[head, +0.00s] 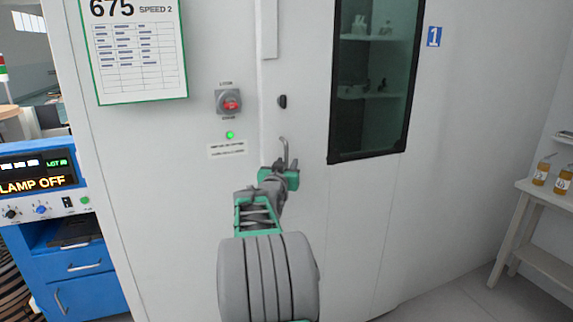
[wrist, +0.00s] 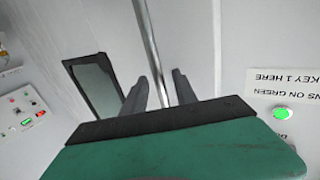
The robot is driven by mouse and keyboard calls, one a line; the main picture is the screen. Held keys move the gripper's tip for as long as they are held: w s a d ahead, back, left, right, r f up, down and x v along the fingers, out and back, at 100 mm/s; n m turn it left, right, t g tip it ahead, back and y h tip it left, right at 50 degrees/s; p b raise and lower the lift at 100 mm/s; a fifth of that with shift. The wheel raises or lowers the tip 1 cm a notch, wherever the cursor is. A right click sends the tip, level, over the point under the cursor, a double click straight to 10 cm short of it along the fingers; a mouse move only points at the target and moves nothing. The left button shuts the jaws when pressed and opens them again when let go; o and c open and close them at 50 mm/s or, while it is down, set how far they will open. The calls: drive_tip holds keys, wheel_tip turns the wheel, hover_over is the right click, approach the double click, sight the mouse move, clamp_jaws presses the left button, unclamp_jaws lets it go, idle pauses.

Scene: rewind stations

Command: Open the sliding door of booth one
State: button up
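The white sliding door (head: 350,205) of booth one has a dark framed window (head: 378,75); blue sign 1 (head: 434,37) is to the right of it. In the wrist view, a chrome bar handle (wrist: 149,40) runs down between the two fingers of my gripper (wrist: 159,90). The fingers stand apart with space beside the bar; I cannot tell whether either touches it. In the head view, my gripper (head: 286,163) is at the door's left part, and mostly hides the handle. A red rotary switch (head: 230,103) and a lit green lamp (head: 230,135) are left of it.
A chart board (head: 137,60) hangs at upper left. A blue cabinet with a LAMP OFF display (head: 35,183) stands at left. A white table (head: 545,195) with amber bottles (head: 542,171) is at right. The floor (head: 465,290) between door and table is clear.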

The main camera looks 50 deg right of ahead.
drive_tip(key=shift+c, duration=0.5)
clamp_jaws()
idle(0.8)
